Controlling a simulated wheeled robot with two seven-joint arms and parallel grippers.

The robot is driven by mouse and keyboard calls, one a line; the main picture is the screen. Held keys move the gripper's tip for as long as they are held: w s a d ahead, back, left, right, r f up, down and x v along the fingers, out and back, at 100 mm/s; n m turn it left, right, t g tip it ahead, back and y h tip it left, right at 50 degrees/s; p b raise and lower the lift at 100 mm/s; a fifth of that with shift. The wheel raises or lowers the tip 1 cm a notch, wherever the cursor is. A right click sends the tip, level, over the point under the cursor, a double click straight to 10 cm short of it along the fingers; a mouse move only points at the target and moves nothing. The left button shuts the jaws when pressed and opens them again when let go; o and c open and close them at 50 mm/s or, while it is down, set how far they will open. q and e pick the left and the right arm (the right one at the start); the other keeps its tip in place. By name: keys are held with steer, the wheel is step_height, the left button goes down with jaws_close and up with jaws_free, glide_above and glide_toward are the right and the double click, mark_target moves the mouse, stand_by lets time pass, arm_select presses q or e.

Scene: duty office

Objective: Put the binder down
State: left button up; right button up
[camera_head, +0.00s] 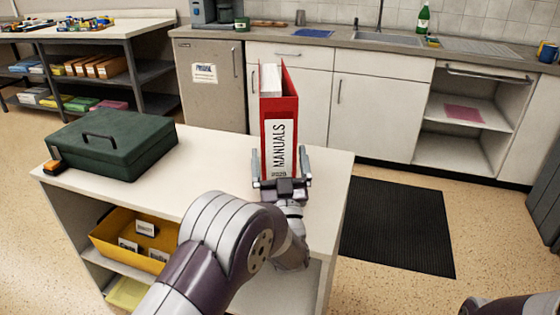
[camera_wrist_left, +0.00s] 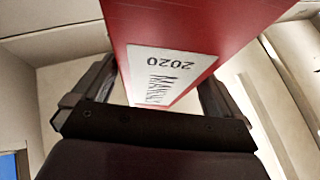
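The red binder (camera_head: 291,105) stands upright with its spine toward me and a white "MANUALS" label, above the right part of the white counter top (camera_head: 215,150). My left gripper (camera_head: 281,170) is at the binder's lower end, one finger on each side, and appears shut on it. In the left wrist view the binder (camera_wrist_left: 230,25) runs between the two fingers (camera_wrist_left: 158,92), with "2020" on its label. The gripper hides the binder's bottom edge, so I cannot tell whether it touches the top. My right gripper is out of view; only part of that arm shows at bottom right.
A dark green box (camera_head: 112,143) with a handle stands on the counter's left part. A yellow tray (camera_head: 130,237) sits on the shelf below. The counter's middle is clear. Behind are white cabinets (camera_head: 385,115) and a sink (camera_head: 388,38); a black mat (camera_head: 396,225) lies on the right.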

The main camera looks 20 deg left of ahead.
arm_select(q)
steer(key=v, duration=0.5)
steer(key=s+d+p, duration=0.1)
steer(key=s+d, duration=0.3)
steer(key=s, duration=0.7)
steer(key=shift+d, duration=0.3)
